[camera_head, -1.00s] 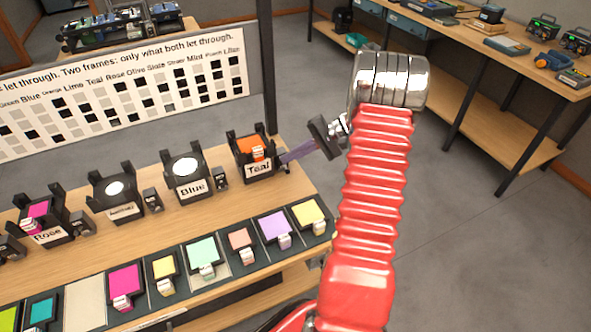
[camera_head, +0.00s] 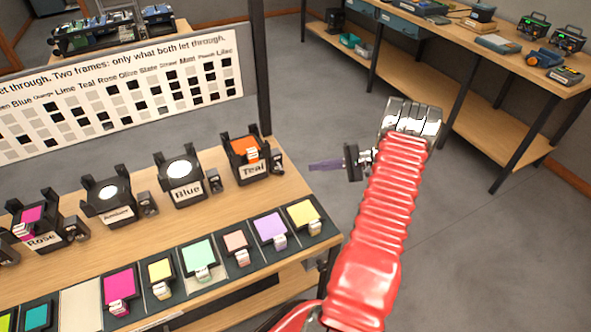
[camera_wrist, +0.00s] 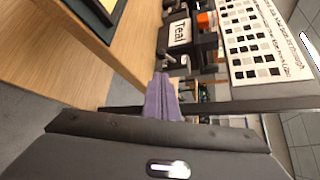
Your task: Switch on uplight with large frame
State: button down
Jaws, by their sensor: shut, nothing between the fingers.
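My gripper (camera_head: 312,166) is shut and empty, its purple fingers in the air beyond the bench's right end, right of the Teal uplight (camera_head: 253,170). The Teal uplight holds an orange frame (camera_head: 243,146). A small black switch box (camera_head: 276,162) stands at its right. The Blue uplight (camera_head: 187,191) and one more with a small label (camera_head: 117,216) show bare white lenses. The Rose uplight (camera_head: 40,241) holds a magenta frame (camera_head: 32,214). In the wrist view my fingers (camera_wrist: 162,82) point toward the Teal uplight (camera_wrist: 180,32). I cannot tell which frame is large.
Several coloured frames, such as a yellow one (camera_head: 301,214) and a purple one (camera_head: 269,228), lie in a tray row at the bench front. A printed board (camera_head: 110,95) and a dark post (camera_head: 258,80) stand behind. Clear floor (camera_head: 440,235) lies to the right.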

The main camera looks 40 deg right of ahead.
aim_at(291, 177)
jog(key=x, duration=1)
jog(key=shift+a, duration=0.1)
jog(key=shift+g, duration=0.3)
jog(key=shift+s+r+m, duration=0.1)
jog(key=shift+s+m, duration=0.05)
jog(key=shift+m, duration=0.15)
